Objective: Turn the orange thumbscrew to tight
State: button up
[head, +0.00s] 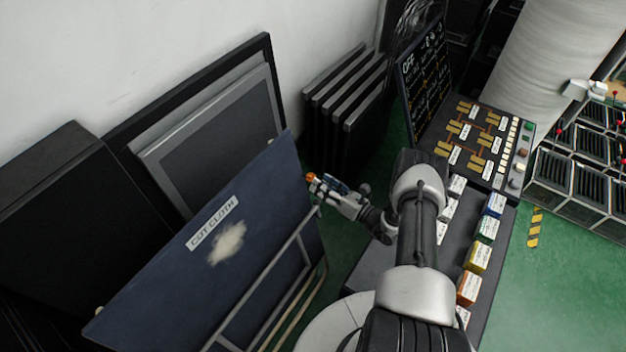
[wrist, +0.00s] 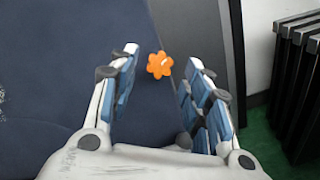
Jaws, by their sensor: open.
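The orange thumbscrew (wrist: 160,64) is a small lobed knob with a pale mark on its face. In the wrist view it lies between and just beyond the fingertips of my gripper (wrist: 162,58), near the right edge of the dark blue panel (wrist: 60,70). My gripper is open, one finger on each side of the knob, with gaps showing. In the head view the thumbscrew (head: 311,176) is a small orange spot at the tip of my gripper (head: 316,183), by the panel's upper right edge. I cannot tell how tight it is.
The blue panel labelled "CUT CLOTH" (head: 212,222) leans on a metal rail frame (head: 300,250). Dark framed panels (head: 340,100) stand behind. A control console (head: 470,140) and a row of coloured boxes (head: 478,255) lie to the right. Green floor shows between.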

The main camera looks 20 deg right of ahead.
aim_at(309, 176)
jog(key=x, duration=0.5)
jog(key=shift+b, duration=0.4)
grip_shut()
